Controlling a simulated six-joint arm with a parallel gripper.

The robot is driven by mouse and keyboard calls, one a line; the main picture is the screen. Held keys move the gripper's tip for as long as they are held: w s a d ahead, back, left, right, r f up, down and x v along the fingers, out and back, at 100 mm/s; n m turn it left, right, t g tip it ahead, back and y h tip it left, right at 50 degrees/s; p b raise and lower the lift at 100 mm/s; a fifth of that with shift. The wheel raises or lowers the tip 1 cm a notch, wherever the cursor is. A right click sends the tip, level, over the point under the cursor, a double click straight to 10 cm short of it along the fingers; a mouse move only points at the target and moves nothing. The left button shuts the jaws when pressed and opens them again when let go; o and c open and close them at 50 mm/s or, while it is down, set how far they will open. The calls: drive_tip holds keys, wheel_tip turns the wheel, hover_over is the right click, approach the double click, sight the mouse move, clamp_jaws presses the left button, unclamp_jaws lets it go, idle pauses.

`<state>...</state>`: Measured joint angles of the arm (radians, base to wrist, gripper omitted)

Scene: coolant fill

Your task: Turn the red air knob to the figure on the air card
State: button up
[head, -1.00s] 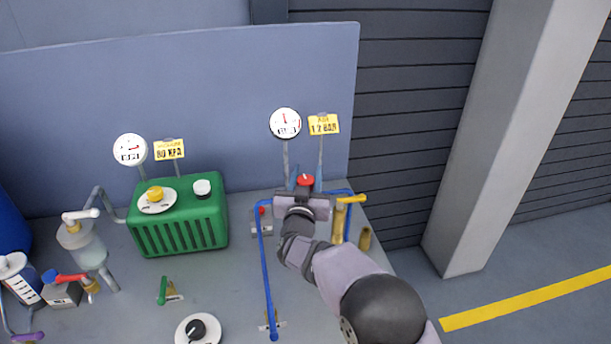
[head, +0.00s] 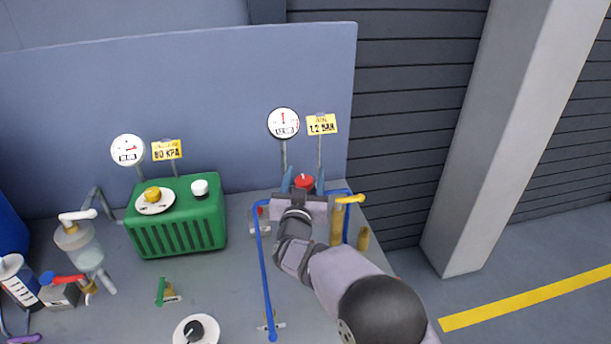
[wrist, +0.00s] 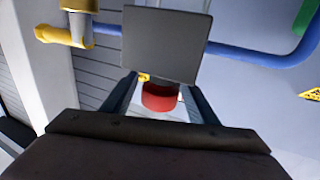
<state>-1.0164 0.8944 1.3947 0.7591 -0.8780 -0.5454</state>
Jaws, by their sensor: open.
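The red air knob (head: 304,181) stands at the back right of the bench, under the air gauge (head: 283,123). The yellow air card (head: 322,124) beside the gauge reads 1.2 BAR. The gauge needle points about straight up; its small readout is too blurred to read surely. My gripper (head: 304,177) is open, with one blue finger on each side of the knob. In the wrist view the red knob (wrist: 160,97) shows between the spread fingers, with gaps on both sides. The knob's lower part is hidden by my gripper in the head view.
A blue pipe (head: 265,270) and a yellow-handled valve (head: 349,200) flank my gripper. A green box (head: 178,235) with a yellow knob (head: 152,194) and a white knob stands left. A grey square plate (wrist: 165,42) shows beyond the knob in the wrist view.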

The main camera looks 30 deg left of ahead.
drive_tip(key=b+v, duration=0.2)
drive_tip(key=v, duration=0.4)
drive_tip(key=shift+s+d+r, duration=0.1)
idle(0.5)
